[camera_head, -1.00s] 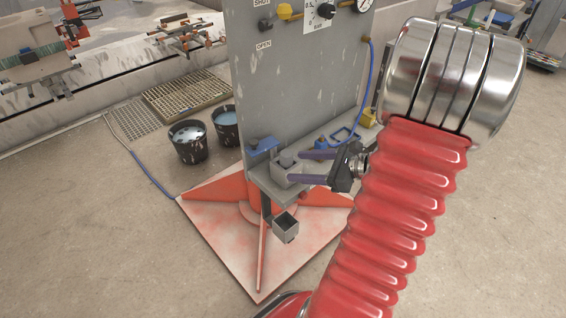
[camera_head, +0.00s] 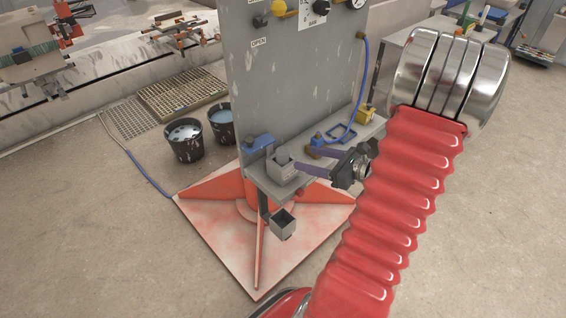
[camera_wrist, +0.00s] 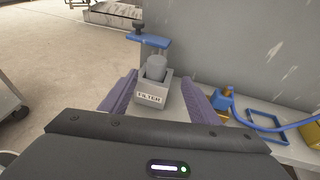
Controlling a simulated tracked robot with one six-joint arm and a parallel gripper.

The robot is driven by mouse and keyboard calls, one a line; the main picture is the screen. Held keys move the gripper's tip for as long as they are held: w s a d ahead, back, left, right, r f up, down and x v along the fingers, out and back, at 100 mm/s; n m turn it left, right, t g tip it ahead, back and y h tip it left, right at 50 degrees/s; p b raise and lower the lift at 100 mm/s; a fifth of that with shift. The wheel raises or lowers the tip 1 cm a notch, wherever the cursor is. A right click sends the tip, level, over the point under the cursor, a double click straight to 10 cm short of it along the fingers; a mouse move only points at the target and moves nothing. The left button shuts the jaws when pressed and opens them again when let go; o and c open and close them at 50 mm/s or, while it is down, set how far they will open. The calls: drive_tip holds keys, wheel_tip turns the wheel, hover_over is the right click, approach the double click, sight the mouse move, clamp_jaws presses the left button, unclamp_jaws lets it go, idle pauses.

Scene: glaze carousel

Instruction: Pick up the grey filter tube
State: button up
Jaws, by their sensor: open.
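The grey filter tube (camera_wrist: 157,68) stands upright in a grey square holder (camera_wrist: 152,92) labelled FILTER, with its upper end showing above the rim. The holder also shows on the shelf in the head view (camera_head: 281,172), where the tube is too small to make out clearly. My gripper (camera_wrist: 161,82) is open, its two purple fingers reaching forward on either side of the holder in the wrist view. In the head view my gripper (camera_head: 308,160) is just right of the holder. Nothing is between the fingers that I can see to be gripped.
The holder sits on a grey shelf (camera_head: 336,138) in front of an upright grey panel (camera_head: 290,80). A blue clamp (camera_wrist: 150,41) is just behind the tube. A blue frame and hose (camera_wrist: 268,126) are to the right. An empty square cup (camera_head: 283,226) hangs below.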

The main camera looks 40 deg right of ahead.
sight(288, 154)
drive_tip(key=shift+x, duration=2.7)
drive_tip(key=shift+a, duration=0.1)
drive_tip(key=shift+a+x, duration=0.15)
drive_tip(key=shift+x, duration=1.15)
drive_tip(key=shift+a+x, duration=0.15)
drive_tip(key=shift+x, duration=1.1)
drive_tip(key=shift+r, duration=0.1)
drive_tip(key=c, duration=1.2)
drive_tip(key=shift+o, duration=0.2)
drive_tip(key=shift+r, duration=0.15)
wheel_tip(288, 154, up, 18)
